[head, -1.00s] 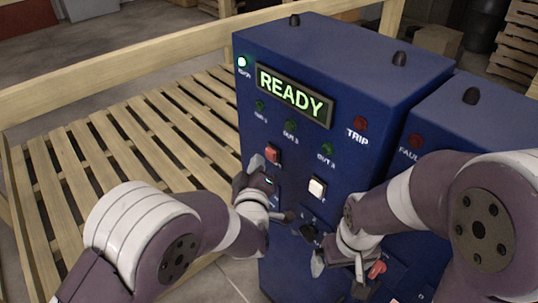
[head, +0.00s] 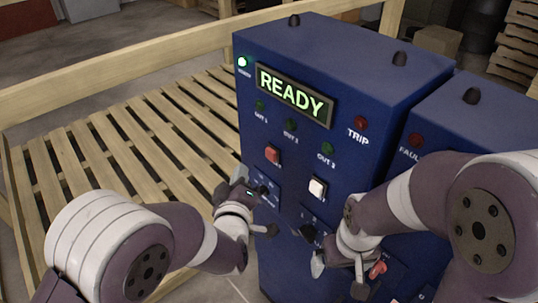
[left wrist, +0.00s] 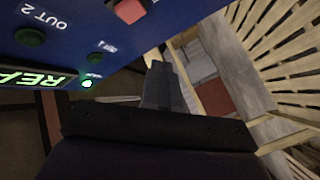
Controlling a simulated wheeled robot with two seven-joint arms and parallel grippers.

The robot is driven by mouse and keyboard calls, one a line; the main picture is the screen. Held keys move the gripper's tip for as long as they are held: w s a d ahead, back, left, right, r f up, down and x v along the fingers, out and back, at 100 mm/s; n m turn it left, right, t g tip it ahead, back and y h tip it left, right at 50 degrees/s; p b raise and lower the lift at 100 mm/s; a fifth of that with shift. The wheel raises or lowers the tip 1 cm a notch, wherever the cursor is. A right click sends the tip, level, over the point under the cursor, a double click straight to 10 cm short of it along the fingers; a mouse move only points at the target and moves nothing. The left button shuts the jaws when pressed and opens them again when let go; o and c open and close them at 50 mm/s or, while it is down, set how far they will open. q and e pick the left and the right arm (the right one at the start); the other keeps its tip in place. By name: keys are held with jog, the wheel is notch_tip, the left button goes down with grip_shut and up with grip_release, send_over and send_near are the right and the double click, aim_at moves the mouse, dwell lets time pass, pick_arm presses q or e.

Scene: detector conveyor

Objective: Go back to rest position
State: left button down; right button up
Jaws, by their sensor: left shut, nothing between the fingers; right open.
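The blue control cabinet (head: 300,45) stands in front of me with its sign (head: 295,97) lit green, reading READY. A green lamp (head: 242,62) is lit at its upper left corner. A red switch (head: 272,155) and a white switch (head: 317,188) are on its front. My left gripper (head: 256,208) is shut and empty, in front of the panel below the red switch. Its shut fingers (left wrist: 165,88) show in the left wrist view, with the cabinet at the upper left. My right gripper (head: 340,275) is open, low before the panel's right side.
A slatted wooden pallet (head: 130,150) lies to the left of the cabinet, with a wooden rail (head: 150,68) behind. A second blue cabinet (head: 470,125) with a red FAULT lamp (head: 415,140) adjoins on the right. Cardboard boxes (head: 437,40) and stacked pallets (head: 515,45) stand farther back.

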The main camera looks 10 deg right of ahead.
pick_arm(q)
jog(key=s+a+f+m+g, duration=0.1)
jog(key=s+f+m+g, duration=0.75)
jog(key=f+g, duration=0.2)
jog(key=s+a+r+g+y, duration=0.1)
jog(key=s+a+g, duration=0.1)
jog(key=s+a, duration=0.3)
jog(key=s+a+r+g+y, duration=0.1)
jog(key=s+a+g, duration=0.2)
jog(key=a, duration=0.8)
jog(key=s, duration=0.2)
jog(key=shift+s, duration=0.35)
jog(key=shift+a, duration=0.1)
